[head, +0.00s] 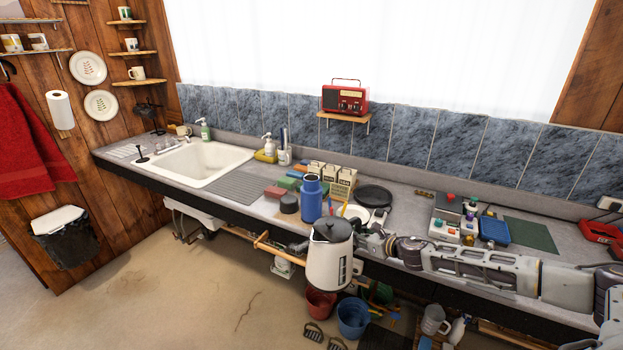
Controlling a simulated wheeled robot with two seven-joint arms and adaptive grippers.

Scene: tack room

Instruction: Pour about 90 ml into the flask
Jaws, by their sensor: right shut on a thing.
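A cream kettle (327,266) with a dark grey lid is in the middle of the head view, in front of the counter's edge. My left gripper is out of view.
A dark round cap (289,204) lies left of the flask. The sink (205,163) is farther left. Red (320,303) and blue (353,319) buckets stand below the counter.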

